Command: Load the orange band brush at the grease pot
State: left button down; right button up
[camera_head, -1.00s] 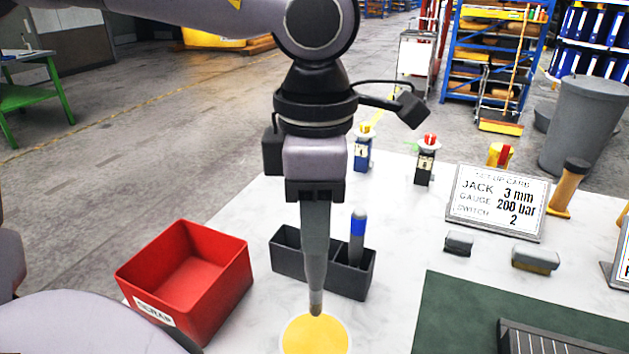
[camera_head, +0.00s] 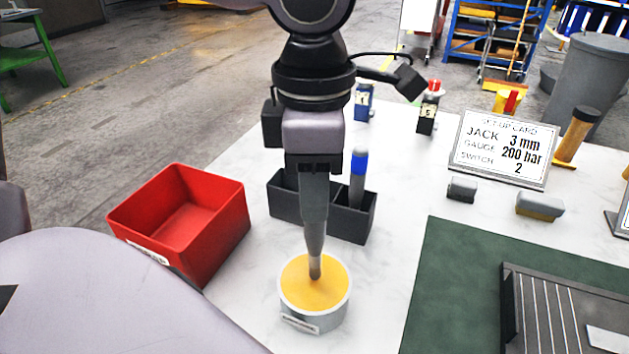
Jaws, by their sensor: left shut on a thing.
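The grease pot (camera_head: 315,318) is a round pale tub with yellow grease (camera_head: 332,292) and a label on its front. My left gripper (camera_head: 314,232) hangs straight down above it, shut on a slim upright brush. Only the brush's grey lower end (camera_head: 315,267) shows, meeting the grease near the middle of the pot in this view. The gripper hides the rest, and no orange band shows. A blue-banded brush (camera_head: 357,180) stands in the dark holder (camera_head: 353,222) behind. My right gripper is not in view.
A red bin (camera_head: 222,232) stands left of the pot. A set-up card (camera_head: 503,148), two small grey blocks and a green mat (camera_head: 440,290) with a ribbed dark plate lie to the right. White table is clear between pot and mat.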

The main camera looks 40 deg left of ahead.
pick_arm(q)
jog(key=shift+f+b, duration=0.5)
jog(key=shift+b, duration=0.1)
dwell(0.8)
jog(key=shift+f+b, duration=0.1)
jog(key=shift+b, duration=0.2)
dwell(1.6)
jog(key=shift+r+p, duration=2.35)
jog(key=shift+r, duration=1.25)
